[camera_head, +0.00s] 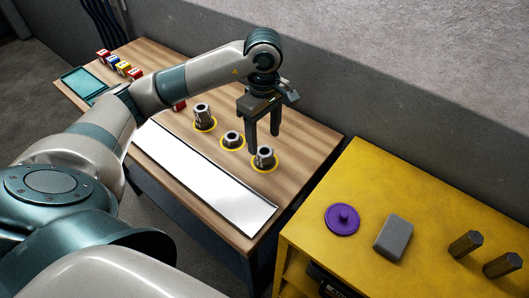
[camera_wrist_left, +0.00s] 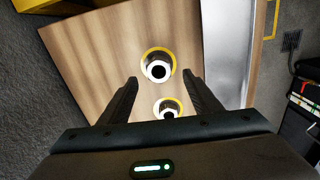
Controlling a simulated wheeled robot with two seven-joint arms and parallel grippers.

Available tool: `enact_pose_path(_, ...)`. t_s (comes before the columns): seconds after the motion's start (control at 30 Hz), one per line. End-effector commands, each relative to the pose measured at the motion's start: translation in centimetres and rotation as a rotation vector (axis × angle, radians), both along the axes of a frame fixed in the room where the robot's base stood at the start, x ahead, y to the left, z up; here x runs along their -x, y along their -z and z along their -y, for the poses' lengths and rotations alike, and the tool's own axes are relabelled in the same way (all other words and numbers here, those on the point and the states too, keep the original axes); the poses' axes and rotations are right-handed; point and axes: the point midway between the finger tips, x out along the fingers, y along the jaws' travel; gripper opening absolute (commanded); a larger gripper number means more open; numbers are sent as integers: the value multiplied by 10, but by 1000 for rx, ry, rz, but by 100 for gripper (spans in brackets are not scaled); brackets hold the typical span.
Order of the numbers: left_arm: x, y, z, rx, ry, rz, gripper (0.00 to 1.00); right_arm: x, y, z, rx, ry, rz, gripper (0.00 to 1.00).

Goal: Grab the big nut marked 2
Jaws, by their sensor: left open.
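Three metal nuts stand on yellow rings on the wooden table: a tall one (camera_head: 202,111), a low middle one (camera_head: 232,138) and a right-hand one (camera_head: 264,155). No number is readable, so I cannot tell which is marked 2. My left gripper (camera_head: 263,142) is open, pointing down, with nothing between its fingers, close by the right-hand nut. In the left wrist view the gripper (camera_wrist_left: 160,80) shows a nut (camera_wrist_left: 157,69) ahead between its fingertips. A second nut (camera_wrist_left: 168,108) is nearer the palm and partly hidden. My right gripper is out of view.
A long white plate (camera_head: 205,178) lies along the table's front edge. Small coloured blocks (camera_head: 123,68) and a teal tray (camera_head: 83,84) are at the far left. A yellow cabinet (camera_head: 375,185) at right bears a purple lid (camera_head: 342,220), a grey block (camera_head: 393,238) and two dark posts.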

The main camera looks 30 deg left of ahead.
Motion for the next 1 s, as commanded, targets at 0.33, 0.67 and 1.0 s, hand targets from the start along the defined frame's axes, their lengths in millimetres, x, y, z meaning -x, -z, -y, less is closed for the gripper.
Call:
enact_pose_path(0.33, 0, 13, 0, 0, -1, -5, 58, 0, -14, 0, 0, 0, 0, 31)
enact_pose_path(0.67, -2, 47, 0, 0, -1, -2, 58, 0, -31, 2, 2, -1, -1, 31)
enact_pose_path(1.0, -3, 52, 0, 0, 0, -1, 58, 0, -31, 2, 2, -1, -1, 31)
